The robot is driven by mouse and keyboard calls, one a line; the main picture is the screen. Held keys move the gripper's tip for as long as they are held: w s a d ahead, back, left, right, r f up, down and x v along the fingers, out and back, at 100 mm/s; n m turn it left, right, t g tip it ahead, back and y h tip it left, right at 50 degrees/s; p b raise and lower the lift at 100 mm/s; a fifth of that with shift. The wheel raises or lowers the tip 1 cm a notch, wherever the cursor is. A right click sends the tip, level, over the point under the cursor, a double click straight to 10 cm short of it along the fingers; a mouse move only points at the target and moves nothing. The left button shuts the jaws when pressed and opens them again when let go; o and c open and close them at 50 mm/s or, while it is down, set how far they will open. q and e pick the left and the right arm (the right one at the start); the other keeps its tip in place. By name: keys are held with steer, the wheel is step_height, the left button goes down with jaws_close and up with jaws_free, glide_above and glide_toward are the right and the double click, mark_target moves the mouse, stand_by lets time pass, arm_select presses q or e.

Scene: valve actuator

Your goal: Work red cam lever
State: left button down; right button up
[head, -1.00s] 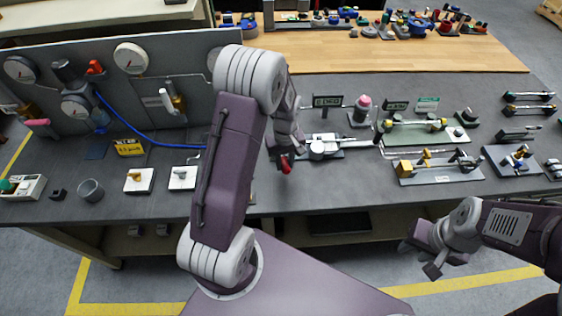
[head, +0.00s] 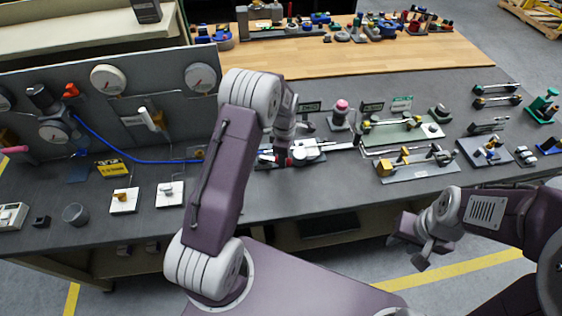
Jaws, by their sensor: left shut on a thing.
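The red cam lever (head: 288,162) shows as a small red piece just below my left gripper (head: 283,153), at the left end of a grey-white clamp fixture (head: 308,149) on the bench. My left gripper is shut on the red lever; its fingers are small and partly hidden by my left forearm. The lever's pivot is also hard to make out. My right gripper (head: 411,242) hangs empty in front of the bench, low on the right, with its fingers apart.
The grey bench (head: 330,195) has a clear front strip. A pink-topped post (head: 340,112) stands behind the clamp. A green plate fixture (head: 400,130) and a yellow-block fixture (head: 390,167) lie to the right. A blue hose (head: 140,158) and valve blocks are on the left.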

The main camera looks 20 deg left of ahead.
arm_select(q)
steer(key=shift+w+a+r+n, duration=0.1)
steer(key=shift+w+a+n, duration=0.1)
steer(key=shift+w+n, duration=0.5)
steer(key=shift+w+a+n, duration=0.2)
steer(key=shift+w+n, duration=0.25)
steer(key=shift+n, duration=0.45)
steer(key=shift+w+a+r+n, duration=0.1)
steer(key=shift+w+a+n, duration=0.1)
steer(key=shift+w+n, duration=0.5)
steer(key=shift+n, duration=0.3)
steer(key=c, duration=1.1)
jaws_free()
steer(key=shift+s+f, duration=0.1)
steer(key=shift+r, duration=0.4)
step_height(320, 180, up, 8)
steer(key=shift+r+b, duration=0.15)
steer(key=shift+b, duration=0.6)
